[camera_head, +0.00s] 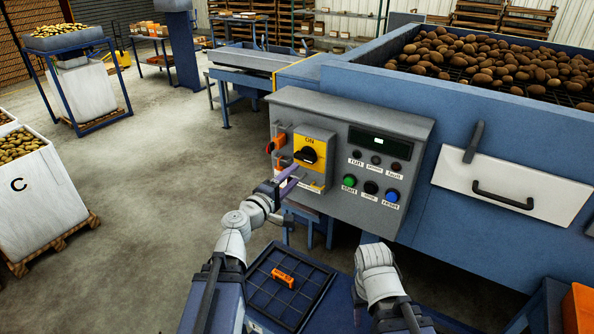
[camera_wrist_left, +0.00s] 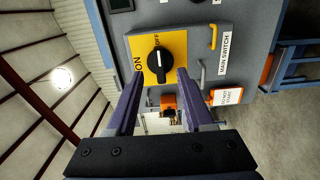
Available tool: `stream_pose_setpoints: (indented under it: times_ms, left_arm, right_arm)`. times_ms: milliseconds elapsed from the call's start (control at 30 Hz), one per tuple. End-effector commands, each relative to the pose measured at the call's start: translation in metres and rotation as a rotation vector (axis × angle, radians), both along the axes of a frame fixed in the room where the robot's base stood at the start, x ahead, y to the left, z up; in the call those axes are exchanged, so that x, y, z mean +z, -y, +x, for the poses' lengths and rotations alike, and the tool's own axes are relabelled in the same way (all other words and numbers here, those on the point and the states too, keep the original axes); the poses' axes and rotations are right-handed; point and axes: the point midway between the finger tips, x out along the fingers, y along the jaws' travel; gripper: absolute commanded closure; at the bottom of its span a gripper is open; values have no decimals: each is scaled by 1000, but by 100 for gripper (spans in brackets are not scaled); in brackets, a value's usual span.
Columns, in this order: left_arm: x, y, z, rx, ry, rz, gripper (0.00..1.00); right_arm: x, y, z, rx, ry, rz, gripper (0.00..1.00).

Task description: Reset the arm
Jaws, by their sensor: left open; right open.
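My left gripper (camera_head: 291,180) reaches up from below to the yellow main switch plate (camera_head: 318,152) on the grey control panel (camera_head: 347,205). The left wrist view shows its two purple fingers (camera_wrist_left: 157,76) apart, with nothing held between them. The black switch knob (camera_wrist_left: 158,62) lies ahead, between the fingertip lines; I cannot tell whether they touch it. The knob's white mark faces the OFF label. My right arm (camera_head: 376,275) is folded low in front of the machine, and its gripper does not show.
Green, black and blue buttons (camera_head: 371,188) sit right of the switch. Orange parts (camera_head: 276,143) stick out at the panel's left edge. A dark tray (camera_head: 262,295) with an orange item (camera_head: 283,277) lies below. A drawer handle (camera_head: 502,195) is at right.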

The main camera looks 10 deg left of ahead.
Motion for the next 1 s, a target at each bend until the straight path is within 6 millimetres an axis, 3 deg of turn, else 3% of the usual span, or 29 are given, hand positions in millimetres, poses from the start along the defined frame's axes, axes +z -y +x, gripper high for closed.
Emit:
stream_pose_setpoints:
  times_ms: [133, 267, 400, 500, 567, 700, 833, 1000]
  left_arm:
    - [-12, 36, -5, -102, -24, 94, 48]
    - [-49, 105, -27, -331, -92, 315, 48]
    - [-110, 170, -76, -632, -216, 621, 48]
    - [-153, 190, -116, -823, -328, 845, 48]
    - [-175, 192, -140, -924, -404, 977, 48]
    - [-209, 177, -185, -1094, -588, 1255, 48]
    - [-219, 155, -211, -1172, -735, 1445, 48]
    - [-219, 137, -226, -1200, -846, 1575, 48]
  right_arm:
    - [0, 0, 0, 0, 0, 0, 50]
    - [0, 0, 0, 0, 0, 0, 50]
    - [0, 0, 0, 0, 0, 0, 50]
    - [0, 0, 0, 0, 0, 0, 50]
    - [0, 0, 0, 0, 0, 0, 50]
    - [0, 0, 0, 0, 0, 0, 50]
    - [0, 0, 0, 0, 0, 0, 50]
    - [0, 0, 0, 0, 0, 0, 50]
